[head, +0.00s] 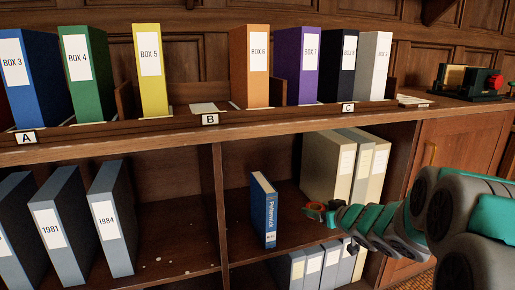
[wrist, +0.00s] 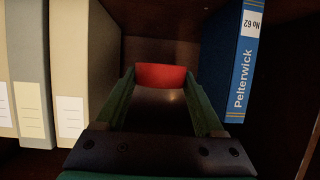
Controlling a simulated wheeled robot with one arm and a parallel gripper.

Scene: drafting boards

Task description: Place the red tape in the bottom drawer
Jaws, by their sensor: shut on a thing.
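The red tape (wrist: 161,77) is between the fingertips of my gripper (wrist: 160,88) in the wrist view. In the head view, it shows as a small red shape (head: 314,207) at the end of my gripper (head: 328,214), inside the right bay of the middle shelf. My gripper is shut on it, between the blue Pelterwick book and the beige binders. Whether the tape touches the shelf is hard to tell. I see no drawer in either view.
The blue Pelterwick book (head: 264,210) stands close by; it also shows in the wrist view (wrist: 238,62). Beige binders (head: 325,165) stand behind on the other side. A wooden cabinet door (head: 455,150) is at the right. Colored box files line the upper ledge (head: 150,128).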

